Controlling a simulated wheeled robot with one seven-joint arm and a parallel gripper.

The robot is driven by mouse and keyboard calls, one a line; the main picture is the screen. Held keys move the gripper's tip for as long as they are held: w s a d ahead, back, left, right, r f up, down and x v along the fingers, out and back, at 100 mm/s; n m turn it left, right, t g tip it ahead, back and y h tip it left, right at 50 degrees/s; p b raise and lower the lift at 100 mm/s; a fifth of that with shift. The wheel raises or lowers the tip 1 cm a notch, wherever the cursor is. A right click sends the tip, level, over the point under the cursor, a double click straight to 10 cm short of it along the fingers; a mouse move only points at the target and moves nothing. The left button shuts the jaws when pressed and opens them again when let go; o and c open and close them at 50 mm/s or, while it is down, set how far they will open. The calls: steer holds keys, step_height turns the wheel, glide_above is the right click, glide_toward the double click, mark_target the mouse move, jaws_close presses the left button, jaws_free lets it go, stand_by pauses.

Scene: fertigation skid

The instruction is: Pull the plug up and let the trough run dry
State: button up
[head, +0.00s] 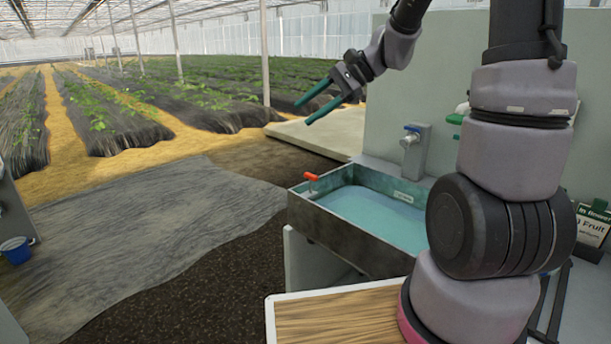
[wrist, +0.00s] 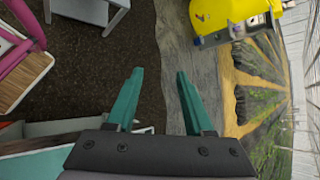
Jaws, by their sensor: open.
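The trough (head: 345,235) is a grey metal basin holding blue-green water, in the middle of the head view. A red-handled plug (head: 311,178) stands upright at its left corner, its handle above the rim. My gripper (head: 314,105) is open and empty, with green fingers, in the air above and behind the plug, well apart from it. In the wrist view my gripper (wrist: 157,85) points at dark ground and the plug does not show. Part of the trough shows at the lower left there. My arm hides the right part of the trough in the head view.
A wooden-topped surface (head: 340,318) is in front. A blue bucket (head: 16,250) stands at far left. A yellow machine (wrist: 228,18) shows in the wrist view. The air around my gripper is clear.

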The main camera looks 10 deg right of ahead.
steer(key=w+d+f+m+t+y, duration=0.2)
steer(key=w+f+m+t+y, duration=0.35)
steer(key=w+f+m, duration=0.8)
steer(key=m+t+h, duration=0.6)
steer(key=t, duration=0.2)
glide_toward(306, 174)
steer(key=shift+w+d+f+y, duration=0.15)
steer(key=shift+w+d+y, duration=0.1)
steer(key=shift+w, duration=0.25)
steer(key=shift+w+f, duration=0.1)
steer(key=shift+f, duration=0.1)
steer(key=x, duration=1)
steer(key=shift+w+a, duration=0.15)
steer(key=shift+w, duration=0.1)
jaws_close()
